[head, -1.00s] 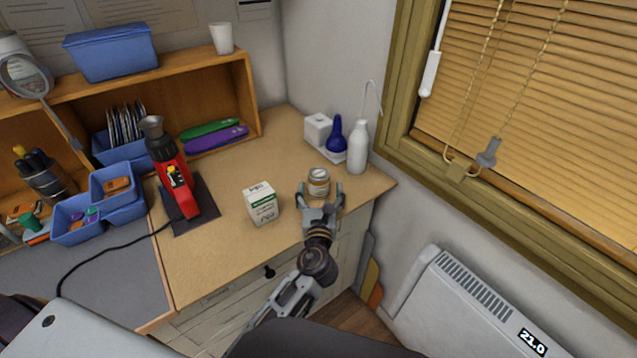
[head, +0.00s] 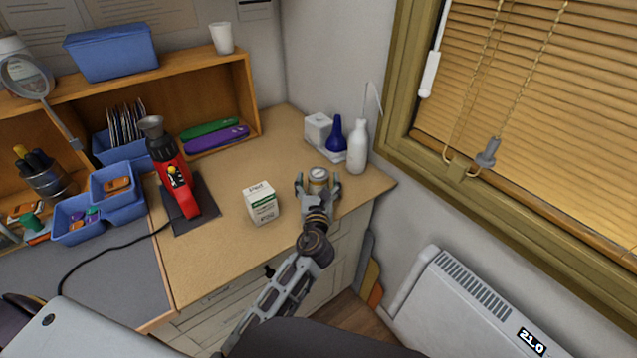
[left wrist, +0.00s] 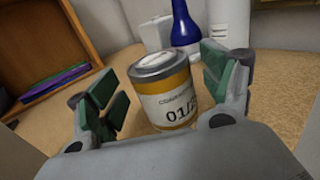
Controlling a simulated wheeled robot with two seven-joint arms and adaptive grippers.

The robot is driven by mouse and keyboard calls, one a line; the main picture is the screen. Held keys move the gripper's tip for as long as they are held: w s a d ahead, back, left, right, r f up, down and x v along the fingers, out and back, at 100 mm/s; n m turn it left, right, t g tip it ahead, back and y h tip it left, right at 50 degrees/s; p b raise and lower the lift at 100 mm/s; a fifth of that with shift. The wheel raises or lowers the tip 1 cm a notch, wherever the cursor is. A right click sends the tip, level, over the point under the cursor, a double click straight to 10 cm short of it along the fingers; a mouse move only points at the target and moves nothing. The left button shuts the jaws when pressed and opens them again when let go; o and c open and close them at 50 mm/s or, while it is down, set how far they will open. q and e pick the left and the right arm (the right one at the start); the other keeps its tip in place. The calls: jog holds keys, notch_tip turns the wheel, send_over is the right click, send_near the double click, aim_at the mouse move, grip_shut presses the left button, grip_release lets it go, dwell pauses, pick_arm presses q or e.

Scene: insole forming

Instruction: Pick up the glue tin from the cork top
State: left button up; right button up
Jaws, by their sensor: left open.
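The glue tin (head: 318,176) is a small can with a grey lid and an orange and white label. It stands upright on the cork top (head: 225,240), near its right end. My left gripper (head: 318,187) is open, with a finger on each side of the tin. In the left wrist view the tin (left wrist: 166,92) sits between the green finger pads of the gripper (left wrist: 165,95), with gaps on both sides. The gripper hides the tin's lower front in the head view. My right gripper is not in view.
A white and green carton (head: 261,204) stands left of the tin. Behind it are a blue bottle (head: 335,135), a white bottle (head: 357,147) and a white box (head: 318,130). A red heat tool (head: 172,170) stands further left. Bare cork lies between carton and tool.

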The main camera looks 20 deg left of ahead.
pick_arm(q)
jog(key=shift+x, duration=0.95)
